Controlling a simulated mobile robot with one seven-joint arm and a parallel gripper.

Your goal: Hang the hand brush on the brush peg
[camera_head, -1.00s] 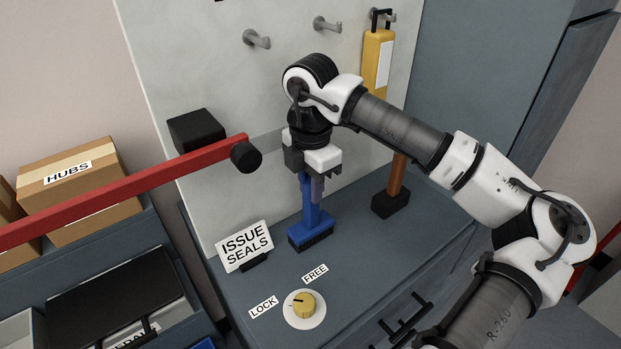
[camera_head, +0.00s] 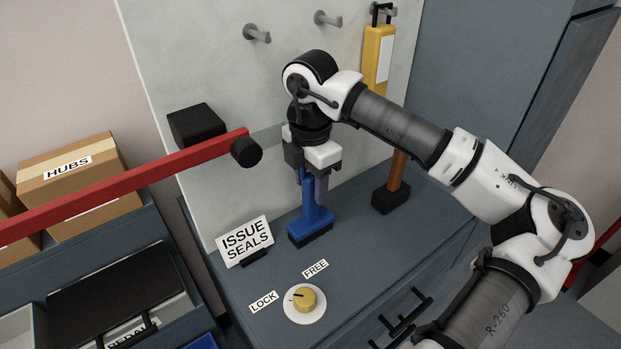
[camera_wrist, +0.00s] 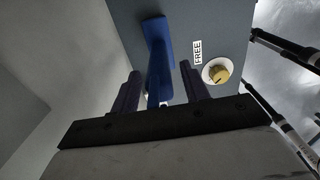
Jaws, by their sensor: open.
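The blue hand brush (camera_head: 312,220) stands upright on the grey cabinet top, its dark bristles down and handle up. My gripper (camera_head: 313,188) is above it, pointing down, with the upper handle between its fingers. In the wrist view the fingers of my gripper (camera_wrist: 160,90) are apart, one on each side of the blue handle; the brush (camera_wrist: 158,42) shows beyond them. Gaps show beside the handle there. Two bare grey pegs, a left one (camera_head: 257,33) and a middle one (camera_head: 328,19), stick out of the pale board; no label tells which is the brush peg.
A yellow tool (camera_head: 377,55) hangs on the right peg. A wooden-handled mallet (camera_head: 391,195) is right of the brush. A red bar (camera_head: 130,180) crosses at left, ending in a black knob. A yellow dial (camera_head: 304,299) and an ISSUE SEALS sign (camera_head: 243,240) are in front.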

